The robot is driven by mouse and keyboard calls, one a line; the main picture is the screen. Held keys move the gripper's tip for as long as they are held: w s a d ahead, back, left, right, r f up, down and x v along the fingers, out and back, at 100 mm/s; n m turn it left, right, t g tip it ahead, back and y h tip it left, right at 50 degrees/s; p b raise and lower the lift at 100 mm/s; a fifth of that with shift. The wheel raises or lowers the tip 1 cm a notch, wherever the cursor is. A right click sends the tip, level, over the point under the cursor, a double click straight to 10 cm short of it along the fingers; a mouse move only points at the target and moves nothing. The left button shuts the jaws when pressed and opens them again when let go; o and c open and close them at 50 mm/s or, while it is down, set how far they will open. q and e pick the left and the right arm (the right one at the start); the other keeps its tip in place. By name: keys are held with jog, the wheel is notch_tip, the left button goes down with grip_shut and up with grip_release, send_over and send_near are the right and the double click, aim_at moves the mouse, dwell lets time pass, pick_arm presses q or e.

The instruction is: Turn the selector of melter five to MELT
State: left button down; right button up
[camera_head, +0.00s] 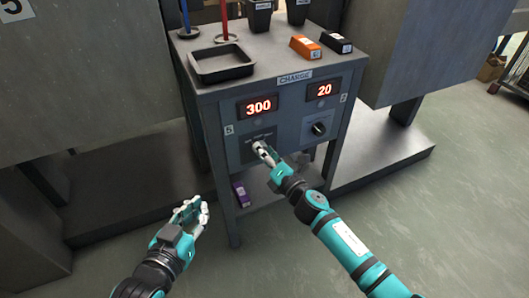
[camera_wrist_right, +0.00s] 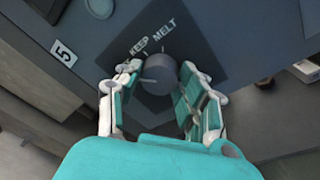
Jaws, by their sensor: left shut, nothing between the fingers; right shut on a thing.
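The selector of melter five is a dark round knob (camera_wrist_right: 161,76) on a dark plate beside the label 5 (camera_wrist_right: 63,53). The plate reads KEEP and MELT beyond the knob. A short pale line shows at the knob's left side in the right wrist view; I cannot tell surely which word it points to. My right gripper (camera_wrist_right: 165,82) is shut on the knob, with fingers on both sides of it. In the head view the right gripper (camera_head: 261,149) hides most of this knob. My left gripper (camera_head: 196,207) is shut and empty, low at the left, apart from the cabinet.
The 300 display (camera_head: 258,106) is above melter five's plate. The 20 display (camera_head: 324,90) and a second knob (camera_head: 319,128) are on the right. A black tray (camera_head: 221,64) and orange (camera_head: 305,46) and black boxes (camera_head: 336,42) stand on top. A purple box (camera_head: 241,194) is below.

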jog(key=shift+m, duration=0.3)
pick_arm(q)
jog(key=s+a+f+g+y+p, duration=0.1)
jog(key=s+a+f+g+p, duration=0.1)
jog(key=s+f+g, duration=0.3)
jog(key=shift+s+a+f+g+y, duration=0.3)
jog(key=shift+s+f+g, duration=0.15)
jog(key=shift+f, duration=0.75)
pick_arm(e)
jog(key=shift+s+a+f+m+t+h, duration=0.15)
jog(key=shift+m+t, duration=0.25)
jog(key=shift+m, duration=2.75)
jog(key=shift+w+d+f+m+t+h, duration=0.1)
jog(key=shift+m+t+h, duration=0.25)
jog(key=shift+m, duration=2.85)
jog(key=shift+s+a+f+m+t+h, duration=0.1)
jog(key=shift+m+t, duration=0.35)
jog(key=shift+m, duration=2.7)
pick_arm(q)
jog(key=shift+s, duration=0.1)
pick_arm(e)
jog(key=o, duration=1.1)
jog(key=shift+r, duration=0.1)
jog(key=shift+o, duration=0.2)
